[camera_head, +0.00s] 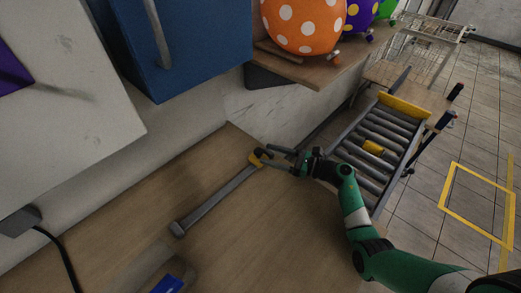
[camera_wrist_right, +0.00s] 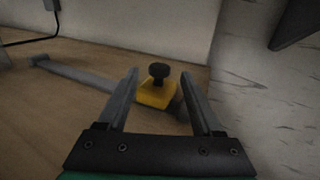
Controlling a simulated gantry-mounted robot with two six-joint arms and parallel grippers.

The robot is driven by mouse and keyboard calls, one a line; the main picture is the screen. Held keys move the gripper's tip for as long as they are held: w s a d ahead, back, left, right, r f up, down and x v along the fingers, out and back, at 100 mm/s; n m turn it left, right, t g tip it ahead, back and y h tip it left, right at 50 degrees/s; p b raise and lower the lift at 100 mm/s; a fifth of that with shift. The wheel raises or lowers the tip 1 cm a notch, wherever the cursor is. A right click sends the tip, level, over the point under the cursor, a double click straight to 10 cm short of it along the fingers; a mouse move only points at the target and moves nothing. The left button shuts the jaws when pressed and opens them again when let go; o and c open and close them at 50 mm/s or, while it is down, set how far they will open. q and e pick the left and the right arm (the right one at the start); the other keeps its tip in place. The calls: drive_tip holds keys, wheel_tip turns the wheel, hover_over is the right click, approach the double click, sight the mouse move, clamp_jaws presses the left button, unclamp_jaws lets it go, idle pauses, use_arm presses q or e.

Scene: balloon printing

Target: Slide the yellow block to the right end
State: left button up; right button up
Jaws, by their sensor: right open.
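The yellow block (camera_head: 255,160) with a black knob sits at the upper-right end of a grey rail (camera_head: 212,201) on the wooden table. In the right wrist view, the yellow block (camera_wrist_right: 157,96) and its black knob (camera_wrist_right: 160,72) show between the two open fingers. The rail (camera_wrist_right: 80,74) runs off to the left there. My right gripper (camera_head: 271,158) is open beside the block's right side, its fingers pointing at it. Whether a finger touches the block cannot be told. My left gripper is not in view.
A blue cabinet (camera_head: 190,45) and a wall border the table's back. A shelf (camera_head: 318,72) with polka-dot balloons is at the top. A roller conveyor (camera_head: 370,165) with a yellow item stands right of the table.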

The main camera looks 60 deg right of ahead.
drive_tip(key=v, duration=0.7)
drive_tip(key=shift+s+p, duration=0.1)
drive_tip(key=shift+p, duration=0.2)
drive_tip(key=shift+a, duration=0.1)
